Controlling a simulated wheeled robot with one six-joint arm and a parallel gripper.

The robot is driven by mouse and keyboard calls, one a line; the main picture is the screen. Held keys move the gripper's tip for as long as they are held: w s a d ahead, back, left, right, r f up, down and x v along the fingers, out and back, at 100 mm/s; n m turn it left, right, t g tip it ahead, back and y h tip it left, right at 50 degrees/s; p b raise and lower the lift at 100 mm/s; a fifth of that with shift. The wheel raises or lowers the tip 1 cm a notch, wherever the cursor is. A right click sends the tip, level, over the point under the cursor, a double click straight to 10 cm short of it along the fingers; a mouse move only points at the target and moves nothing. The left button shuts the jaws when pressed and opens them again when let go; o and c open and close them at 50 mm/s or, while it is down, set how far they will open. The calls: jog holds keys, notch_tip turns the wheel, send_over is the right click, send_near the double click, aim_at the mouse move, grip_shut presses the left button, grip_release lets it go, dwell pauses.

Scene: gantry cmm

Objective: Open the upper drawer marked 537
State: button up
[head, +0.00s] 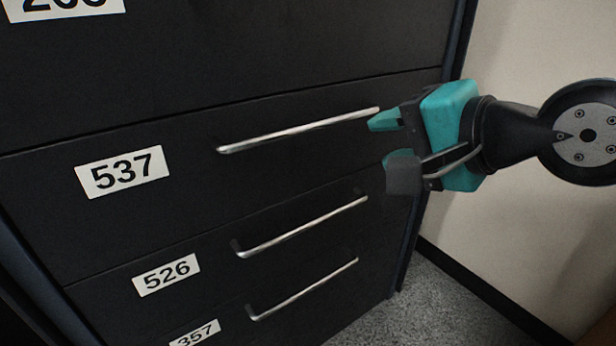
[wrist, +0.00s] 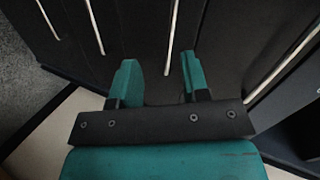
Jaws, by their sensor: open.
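The black drawer marked 537 (head: 190,190) is shut, flush in the cabinet front in the head view. Its label (head: 123,171) is at the left. Its thin silver bar handle (head: 295,132) runs across the drawer toward the right. My teal-tipped gripper (head: 384,142) is open and empty near the handle's right end. In the wrist view, a silver handle (wrist: 172,38), apparently that of 537, points between the spread fingers of my gripper (wrist: 158,62). The fingers do not appear closed around it; whether they touch it cannot be told.
Below are drawers marked 526 (head: 166,274) and 357 (head: 195,334), with similar handles (head: 305,228) (head: 305,290). A drawer with a cut-off label (head: 62,8) is above. A pale wall (head: 530,60) stands right of the cabinet, with grey carpet (head: 450,300) below.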

notch_tip(320, 180, down, 2)
jog(key=w+m+t+b, duration=0.1)
jog(key=m+t+b, duration=0.1)
jog(key=b, duration=0.1)
jog(key=m+p, duration=0.1)
jog(key=p, duration=1.7)
send_near(312, 128)
jog(key=w, duration=0.2)
jog(key=shift+y, duration=0.4)
jog(key=p+x, duration=0.1)
jog(key=x, duration=0.2)
jog(key=p+x, duration=0.1)
jog(key=x, duration=0.2)
jog(key=p+x, duration=0.1)
jog(key=x, duration=0.2)
jog(key=shift+s+a+f+p, duration=0.15)
jog(key=shift+a+f+p, duration=0.15)
jog(key=shift+a+f, duration=0.1)
grip_shut()
